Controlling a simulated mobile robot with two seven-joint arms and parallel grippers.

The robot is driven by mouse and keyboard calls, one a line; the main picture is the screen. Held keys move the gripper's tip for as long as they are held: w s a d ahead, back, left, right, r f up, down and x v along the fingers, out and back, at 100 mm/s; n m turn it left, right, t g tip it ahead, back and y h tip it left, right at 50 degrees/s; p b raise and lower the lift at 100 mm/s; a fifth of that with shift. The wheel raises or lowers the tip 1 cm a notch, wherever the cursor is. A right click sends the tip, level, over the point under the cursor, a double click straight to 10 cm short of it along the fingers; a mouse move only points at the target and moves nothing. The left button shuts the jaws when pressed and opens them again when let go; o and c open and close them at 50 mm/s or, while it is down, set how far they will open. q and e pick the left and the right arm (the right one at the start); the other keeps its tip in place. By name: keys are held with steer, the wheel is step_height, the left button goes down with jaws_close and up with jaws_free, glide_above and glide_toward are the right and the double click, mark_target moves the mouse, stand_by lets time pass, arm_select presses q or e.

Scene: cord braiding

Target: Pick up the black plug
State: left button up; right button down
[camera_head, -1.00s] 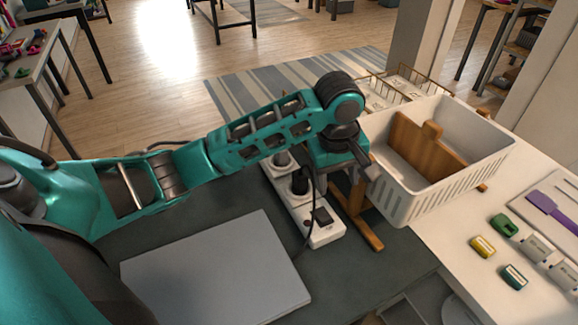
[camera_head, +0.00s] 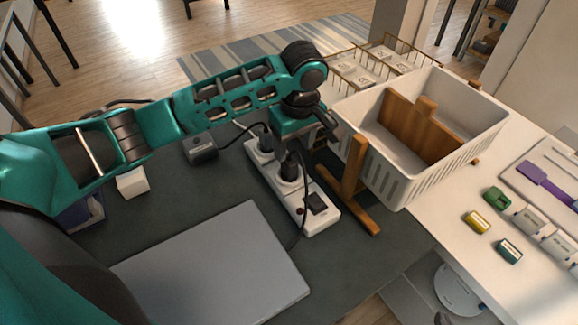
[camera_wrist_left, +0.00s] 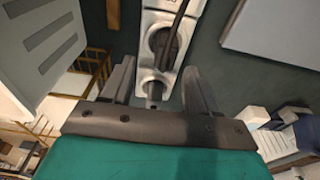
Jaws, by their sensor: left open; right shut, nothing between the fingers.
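The white power strip (camera_head: 322,222) lies on the dark desk. A black plug (camera_head: 289,170) stands in it, with a black cord running toward the front end; it also shows in the left wrist view (camera_wrist_left: 164,42). A second dark plug (camera_head: 264,142) sits farther back in the strip, partly behind my arm. My left gripper (camera_head: 302,140) is above the strip, open and empty. In the left wrist view its fingers (camera_wrist_left: 160,82) are on either side of the strip's end, with the black plug beyond the tips. My right gripper is not in view.
A wooden stand (camera_head: 355,185) and a white basket (camera_head: 405,190) stand close to the right of the strip. A grey closed laptop-like slab (camera_head: 215,265) lies in front. A dark adapter (camera_head: 200,149) and a white block (camera_head: 132,182) lie to the left.

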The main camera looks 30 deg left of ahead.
mark_target(290, 160)
arm_select(q)
steer(key=f, duration=0.3)
steer(key=a+f, duration=0.1)
steer(key=f, duration=0.1)
steer(key=shift+s+f, duration=0.2)
steer(key=shift+f, duration=0.15)
steer(key=shift+d, duration=0.1)
jaws_close()
